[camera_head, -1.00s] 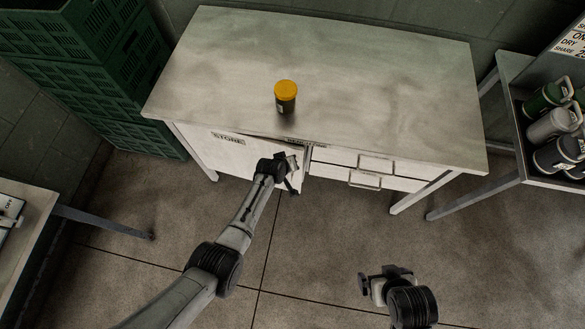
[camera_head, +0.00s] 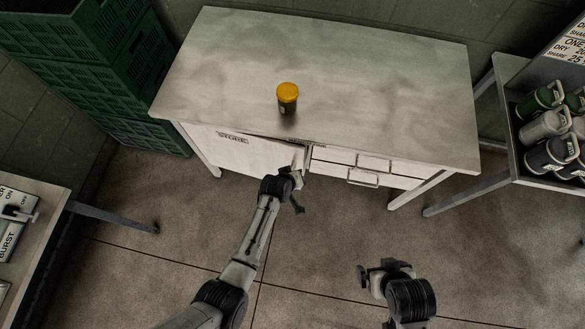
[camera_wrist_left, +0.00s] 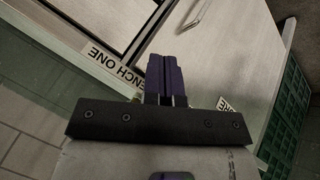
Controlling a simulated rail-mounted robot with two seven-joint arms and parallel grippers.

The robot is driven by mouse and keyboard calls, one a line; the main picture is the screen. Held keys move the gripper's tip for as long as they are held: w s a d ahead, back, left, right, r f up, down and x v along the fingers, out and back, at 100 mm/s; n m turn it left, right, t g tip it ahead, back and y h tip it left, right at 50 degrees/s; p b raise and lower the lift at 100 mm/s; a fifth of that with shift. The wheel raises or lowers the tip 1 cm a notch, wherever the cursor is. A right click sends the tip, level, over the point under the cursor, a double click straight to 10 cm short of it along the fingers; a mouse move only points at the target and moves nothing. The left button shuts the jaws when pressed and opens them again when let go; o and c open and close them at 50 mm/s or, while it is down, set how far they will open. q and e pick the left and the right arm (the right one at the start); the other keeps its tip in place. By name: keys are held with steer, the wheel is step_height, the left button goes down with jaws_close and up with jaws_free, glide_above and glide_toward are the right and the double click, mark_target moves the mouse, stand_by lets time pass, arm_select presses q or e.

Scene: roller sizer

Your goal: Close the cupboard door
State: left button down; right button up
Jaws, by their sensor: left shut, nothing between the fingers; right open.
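The cupboard door (camera_head: 245,154) is the pale panel marked STORE at the left of the white bench's front. It stands slightly ajar, with a dark gap along its top towards the right edge. My left gripper (camera_head: 296,180) is at the lower right part of the door, shut and empty; I cannot tell if it touches. In the left wrist view its closed fingers (camera_wrist_left: 166,78) point at the bench front, with the door (camera_wrist_left: 220,60) to the right. My right gripper (camera_head: 376,274) is open and empty above the floor, away from the bench.
A yellow-lidded jar (camera_head: 288,97) stands on the bench top (camera_head: 380,80). Drawers (camera_head: 350,165) with handles are right of the door. The floor in front is clear.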

arm_select(q)
steer(key=s+a+f+g+b, duration=0.1)
steer(key=s+f+b, duration=0.4)
steer(key=f+b, duration=0.5)
steer(key=s+a+f+b, duration=0.1)
steer(key=s+f+b, duration=0.4)
steer(key=f, duration=0.9)
steer(key=m+t+b, duration=0.6)
steer(key=t+b, duration=0.6)
steer(key=b, duration=0.2)
glide_toward(291, 157)
steer(key=b+x, duration=0.3)
steer(key=x, duration=0.3)
steer(key=shift+b+x, duration=0.5)
steer(key=shift+x, duration=0.25)
